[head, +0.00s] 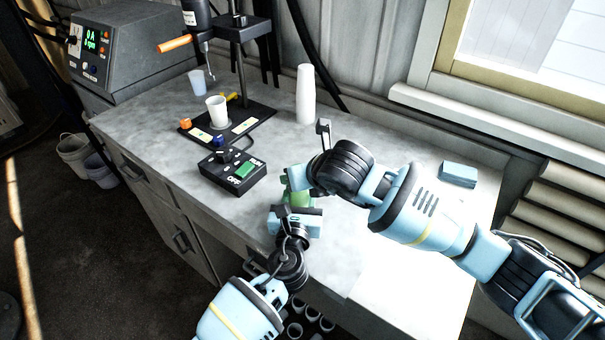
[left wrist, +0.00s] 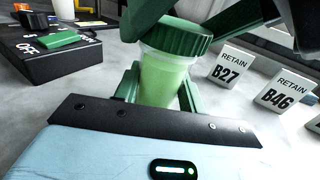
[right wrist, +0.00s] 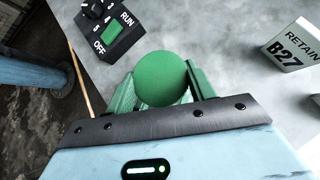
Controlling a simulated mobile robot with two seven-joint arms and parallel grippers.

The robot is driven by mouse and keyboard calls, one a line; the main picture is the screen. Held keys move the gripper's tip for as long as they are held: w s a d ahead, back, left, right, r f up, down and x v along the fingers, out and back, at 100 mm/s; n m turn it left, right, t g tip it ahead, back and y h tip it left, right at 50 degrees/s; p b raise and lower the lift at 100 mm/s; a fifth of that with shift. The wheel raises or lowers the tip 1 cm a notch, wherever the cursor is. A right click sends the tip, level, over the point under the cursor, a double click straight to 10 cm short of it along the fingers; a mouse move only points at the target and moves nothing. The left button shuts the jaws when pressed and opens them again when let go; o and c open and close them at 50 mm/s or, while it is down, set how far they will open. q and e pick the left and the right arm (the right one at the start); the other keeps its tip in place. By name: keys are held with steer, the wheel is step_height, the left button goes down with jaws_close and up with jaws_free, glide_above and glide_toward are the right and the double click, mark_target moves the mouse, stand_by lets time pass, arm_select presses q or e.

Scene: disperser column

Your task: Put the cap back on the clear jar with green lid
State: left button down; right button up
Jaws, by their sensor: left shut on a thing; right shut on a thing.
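The clear jar (left wrist: 163,82) holds something light green and stands upright between the green fingers of my left gripper (head: 296,212). The green lid (left wrist: 176,37) is over the jar's mouth, level with its rim or slightly tilted. I cannot tell whether it is seated or threaded. My right gripper (head: 298,180) is shut on the lid, which shows from above as a round green disc (right wrist: 161,78) between its fingers. In the head view the jar (head: 299,199) is small and partly hidden between the two grippers.
A black switch box (head: 232,173) stands left of the jar. Behind it are the mixer stand's base (head: 228,124), a white cup (head: 217,110) and a cup stack (head: 305,95). Retain cards B27 (left wrist: 230,68) and B46 (left wrist: 285,92) stand close right of the jar.

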steer(key=m+h, duration=0.2)
steer(key=m, duration=0.1)
steer(key=m+t+h, duration=0.1)
steer(key=shift+s+a, duration=0.15)
steer(key=shift+a, duration=0.2)
steer(key=m+h, duration=0.4)
steer(key=m, duration=0.1)
steer(key=shift+a, duration=0.15)
steer(key=m+h, duration=0.1)
steer(key=m+g+h, duration=0.1)
steer(key=m, duration=0.1)
steer(key=m+h, duration=0.1)
steer(key=shift+w, duration=0.25)
steer(key=m+g+h, duration=0.2)
steer(key=m, duration=0.2)
steer(key=shift+g, duration=0.3)
steer(key=o, duration=1.4)
steer(key=shift+r, duration=0.1)
